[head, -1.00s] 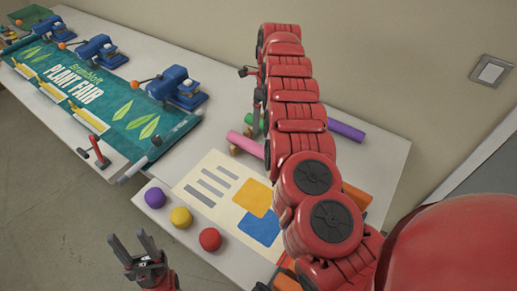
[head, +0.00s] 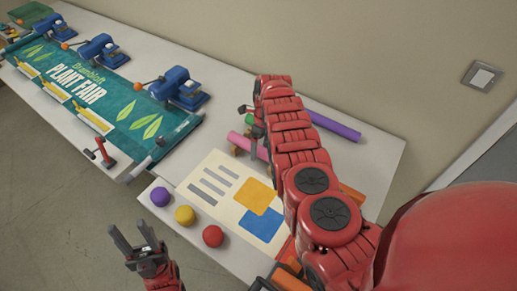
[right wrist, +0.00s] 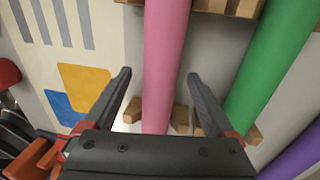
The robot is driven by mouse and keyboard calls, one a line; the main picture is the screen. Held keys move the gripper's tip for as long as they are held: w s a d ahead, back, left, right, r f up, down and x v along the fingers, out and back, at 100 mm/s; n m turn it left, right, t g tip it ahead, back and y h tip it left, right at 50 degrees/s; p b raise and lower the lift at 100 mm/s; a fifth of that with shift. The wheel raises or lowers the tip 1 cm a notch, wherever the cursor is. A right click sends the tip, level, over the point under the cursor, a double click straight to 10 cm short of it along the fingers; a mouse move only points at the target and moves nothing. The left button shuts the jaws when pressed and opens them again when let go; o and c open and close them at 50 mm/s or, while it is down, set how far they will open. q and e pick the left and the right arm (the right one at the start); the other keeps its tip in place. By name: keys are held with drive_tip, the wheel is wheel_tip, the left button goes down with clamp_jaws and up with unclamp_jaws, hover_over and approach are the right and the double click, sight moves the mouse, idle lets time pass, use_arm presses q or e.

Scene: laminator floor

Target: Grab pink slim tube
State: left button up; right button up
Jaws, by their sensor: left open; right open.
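The pink slim tube (head: 240,142) lies on the table, partly hidden behind my right arm in the head view. In the right wrist view the pink tube (right wrist: 165,50) rests on wooden cradles (right wrist: 180,120). My right gripper (right wrist: 160,76) is open, with one finger on each side of the tube in the picture. A gap shows between each finger and the tube; I cannot tell how far above it the fingertips are. My left gripper (head: 130,228) is open and empty, in front of the table's near edge.
A green tube (right wrist: 275,70) and a purple tube (head: 335,126) lie beside the pink one. A printed sheet (head: 215,180), several coloured balls (head: 185,215), blue clamp-like devices (head: 178,88) and a green banner (head: 105,95) are on the table.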

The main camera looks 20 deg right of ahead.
clamp_jaws()
idle(0.4)
drive_tip(key=shift+r, duration=0.15)
